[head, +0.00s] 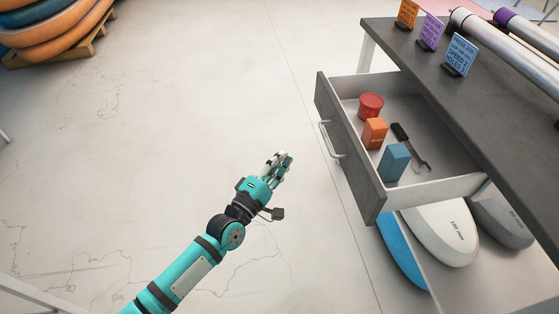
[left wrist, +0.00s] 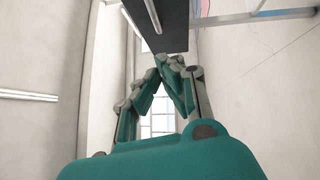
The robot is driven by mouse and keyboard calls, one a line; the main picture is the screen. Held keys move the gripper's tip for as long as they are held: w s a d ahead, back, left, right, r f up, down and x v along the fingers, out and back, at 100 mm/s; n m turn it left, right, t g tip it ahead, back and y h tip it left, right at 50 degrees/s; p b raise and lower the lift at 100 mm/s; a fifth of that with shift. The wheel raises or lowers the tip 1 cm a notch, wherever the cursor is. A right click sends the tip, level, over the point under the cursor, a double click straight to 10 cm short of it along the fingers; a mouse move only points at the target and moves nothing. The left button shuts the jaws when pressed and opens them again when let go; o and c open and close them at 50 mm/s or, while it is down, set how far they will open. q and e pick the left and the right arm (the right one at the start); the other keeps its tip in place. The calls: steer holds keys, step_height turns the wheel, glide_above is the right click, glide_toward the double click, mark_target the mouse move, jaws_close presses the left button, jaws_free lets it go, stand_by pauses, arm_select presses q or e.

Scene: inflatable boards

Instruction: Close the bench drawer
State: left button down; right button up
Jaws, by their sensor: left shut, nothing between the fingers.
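The bench drawer (head: 350,149) is pulled out from under the dark bench top (head: 480,100) at the right of the head view. Its dark front panel faces left and carries a pale bar handle (head: 331,140). Inside lie a red round tin (head: 371,106), an orange box (head: 374,133), a blue box (head: 394,161) and a black-handled tool (head: 410,146). My left gripper (head: 285,160) is to the left of the drawer front, apart from the handle. Its fingers are shut and empty, and their tips also meet in the left wrist view (left wrist: 172,62). My right gripper is not in view.
On the bench top stand an orange sign (head: 407,13), a purple sign (head: 431,32) and a blue sign (head: 459,54), beside silver tubes (head: 500,42). Boards (head: 440,232) lie below the drawer. Stacked boards on a pallet (head: 75,45) are at the upper left. The floor between is clear.

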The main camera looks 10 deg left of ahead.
arm_select(q)
glide_toward(319, 125)
steer(key=w+a, duration=0.2)
steer(key=d, duration=0.1)
steer(key=w+d, duration=0.2)
steer(key=d, duration=0.1)
steer(key=shift+w+r, duration=0.15)
steer(key=shift+r, duration=0.15)
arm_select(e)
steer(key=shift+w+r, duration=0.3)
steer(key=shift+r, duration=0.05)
